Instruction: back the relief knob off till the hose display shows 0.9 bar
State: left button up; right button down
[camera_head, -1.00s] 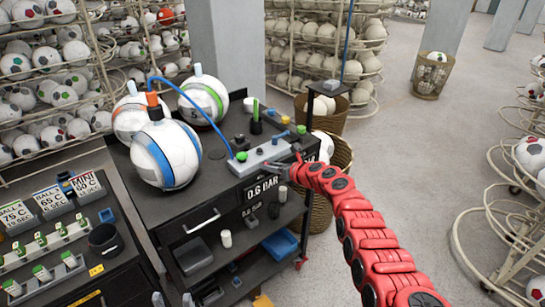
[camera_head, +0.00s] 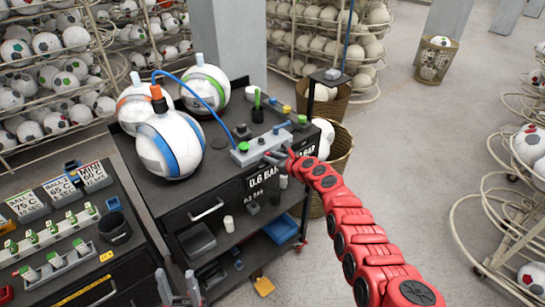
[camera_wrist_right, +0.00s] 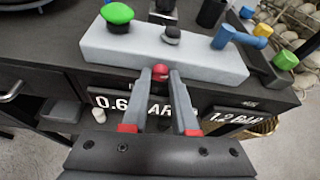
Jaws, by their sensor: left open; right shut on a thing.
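A red round knob (camera_wrist_right: 160,73) sits on the front face of the long grey block (camera_wrist_right: 115,45); I take it as the relief knob. My right gripper (camera_wrist_right: 162,76) is shut on it, and its fingers also show at the block in the head view (camera_head: 272,158). Below the block, one display (camera_wrist_right: 130,108) reads 0.6 BAR, partly covered by my fingers; it also shows in the head view (camera_head: 263,178). Another display (camera_wrist_right: 229,119) to its right reads 1.2 BAR. Which one is the hose display is not marked. My left gripper (camera_head: 179,288) is open and empty at the bottom edge.
A blue hose (camera_head: 205,103) runs from an orange fitting on the blue-striped ball (camera_head: 168,147) to the block. A green knob (camera_wrist_right: 117,15) and a blue lever (camera_wrist_right: 236,38) stand on or near the block. Ball racks and a basket (camera_head: 337,150) stand around the cart.

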aim_at(269, 153)
jog(key=c, duration=1)
grip_release()
jog(key=s+d+r+p, duration=0.2)
jog(key=p, duration=0.2)
jog(key=shift+s, duration=0.1)
jog(key=shift+f+p+v, duration=0.15)
jog(key=shift+v, duration=3.35)
jog(key=shift+f+p+v, duration=0.15)
jog(key=shift+v, duration=3.3)
jog(key=shift+s+a, duration=0.1)
jog(key=shift+s, duration=0.1)
